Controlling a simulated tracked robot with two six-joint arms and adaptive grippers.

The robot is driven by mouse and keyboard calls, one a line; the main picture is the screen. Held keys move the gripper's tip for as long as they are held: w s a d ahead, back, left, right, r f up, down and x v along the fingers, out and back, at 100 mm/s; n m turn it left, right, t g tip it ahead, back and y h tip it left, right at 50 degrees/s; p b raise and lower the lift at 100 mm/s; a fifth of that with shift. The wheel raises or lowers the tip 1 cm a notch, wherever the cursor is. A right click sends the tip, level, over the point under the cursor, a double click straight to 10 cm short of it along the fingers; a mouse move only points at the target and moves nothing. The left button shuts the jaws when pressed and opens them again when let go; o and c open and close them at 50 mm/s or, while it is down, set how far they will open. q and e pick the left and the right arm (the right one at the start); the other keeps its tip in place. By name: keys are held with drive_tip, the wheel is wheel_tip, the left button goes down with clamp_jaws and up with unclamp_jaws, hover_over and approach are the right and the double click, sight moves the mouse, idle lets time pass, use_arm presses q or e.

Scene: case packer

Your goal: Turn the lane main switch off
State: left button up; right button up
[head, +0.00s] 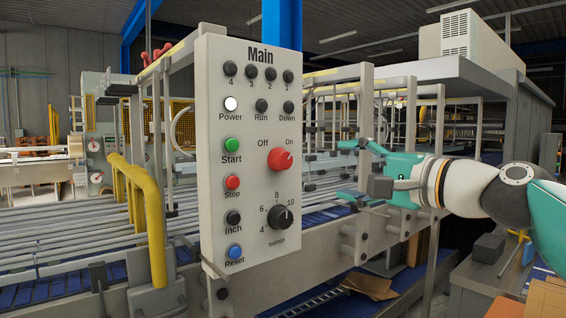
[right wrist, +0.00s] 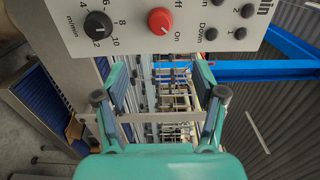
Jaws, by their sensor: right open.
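The lane main switch is a red rotary knob (head: 281,159) on the grey panel (head: 209,190) headed "Main". "Off" is printed at its upper left and "On" at its upper right; its mark points toward "On". It also shows in the right wrist view as a red knob (right wrist: 160,21) near the top edge. My right gripper (head: 348,170) is open and empty, to the right of the panel and apart from the knob. In the right wrist view its spread fingers (right wrist: 160,96) sit below the panel's edge with nothing between them. My left gripper is not in view.
A black speed dial (head: 280,217) sits below the red knob. Green Start (head: 232,144), red Stop (head: 232,182) and blue Reset (head: 235,252) buttons line the panel's left side. The Power lamp (head: 231,104) looks white. A yellow rail (head: 150,215) stands left of the panel.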

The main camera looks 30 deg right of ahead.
sight(286, 161)
drive_tip(key=w+p, duration=0.1)
drive_tip(key=w, duration=0.4)
drive_tip(key=w+a+p, duration=0.1)
drive_tip(key=w, duration=0.4)
drive_tip(key=w+p, duration=0.2)
drive_tip(key=w, duration=0.3)
drive_tip(key=shift+w+a, duration=0.2)
drive_tip(key=shift+w, duration=0.2)
drive_tip(key=shift+c, duration=0.4)
